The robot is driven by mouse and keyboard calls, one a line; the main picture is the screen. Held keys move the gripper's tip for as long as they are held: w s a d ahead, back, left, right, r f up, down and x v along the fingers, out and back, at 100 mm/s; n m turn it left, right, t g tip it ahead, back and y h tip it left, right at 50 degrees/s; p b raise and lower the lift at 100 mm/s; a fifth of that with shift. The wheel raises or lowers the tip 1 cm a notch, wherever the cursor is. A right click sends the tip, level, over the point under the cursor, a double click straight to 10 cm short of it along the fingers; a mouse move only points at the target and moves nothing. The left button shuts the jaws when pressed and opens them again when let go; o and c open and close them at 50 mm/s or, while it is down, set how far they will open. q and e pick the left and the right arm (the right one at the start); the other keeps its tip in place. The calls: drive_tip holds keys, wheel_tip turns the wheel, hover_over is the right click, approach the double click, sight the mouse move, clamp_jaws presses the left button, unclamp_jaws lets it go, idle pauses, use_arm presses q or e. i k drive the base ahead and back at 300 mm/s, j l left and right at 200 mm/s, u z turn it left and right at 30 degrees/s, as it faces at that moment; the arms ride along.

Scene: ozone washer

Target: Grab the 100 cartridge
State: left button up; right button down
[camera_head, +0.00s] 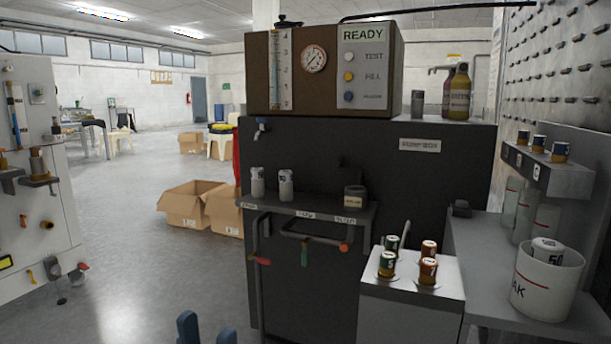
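No label reading 100 is legible in this view. Two small white cartridges stand upright on a shelf on the front of the dark machine, a left one (257,183) and a right one (286,185); their dark markings are too small to read. Another white cartridge (546,250), marked 50, sits in a white beaker (545,290) at the right. My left gripper (206,333) shows only as two blue fingertips at the bottom edge. They are apart with nothing visible between them, below and well in front of the shelf. My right gripper is out of view.
The shelf (318,209) also holds a small jar (355,197), with pipes and coloured handles below. A grey block (412,308) holds several green and orange batteries. A white panel (40,220) stands left. Cardboard boxes (185,205) lie behind; the floor between is clear.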

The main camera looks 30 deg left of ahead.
sight(285, 176)
drive_tip(key=j+z, duration=0.4)
drive_tip(key=j, duration=0.75)
drive_tip(key=j+z, duration=0.4)
drive_tip(key=j, duration=0.8)
drive_tip(key=k, duration=0.05)
